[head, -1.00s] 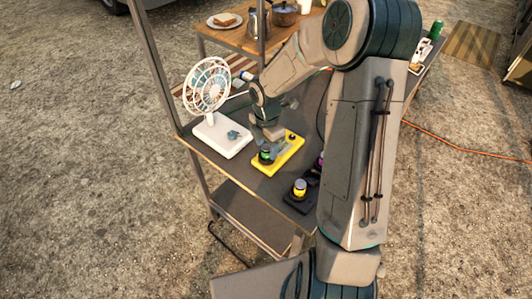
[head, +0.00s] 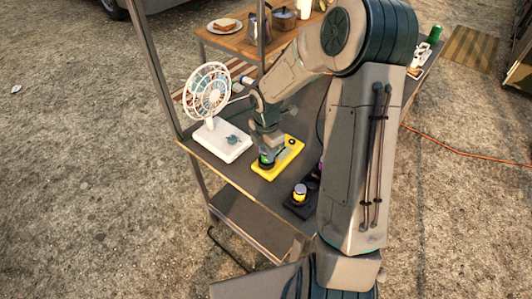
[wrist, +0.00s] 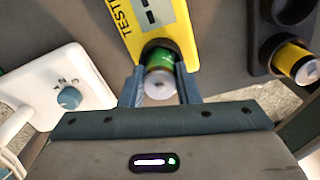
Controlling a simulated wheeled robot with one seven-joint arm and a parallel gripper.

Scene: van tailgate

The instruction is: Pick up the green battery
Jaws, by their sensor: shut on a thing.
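The green battery (wrist: 158,60) stands in the round socket at the near end of the yellow tester (wrist: 130,25), its pale end facing the wrist camera. My gripper (wrist: 160,88) has one finger on each side of the battery and is shut on it. In the head view my gripper (head: 267,152) is over the near end of the yellow tester (head: 291,151), and only a bit of green shows below it. I cannot tell whether the battery has lifted at all from the socket.
A white fan (head: 212,100) stands left of the tester, its base close by. A dark holder (wrist: 262,40) with a yellow-banded battery (wrist: 297,62) is on the right. A back table (head: 225,40) carries a plate and pots. An orange cable (head: 465,148) crosses the ground.

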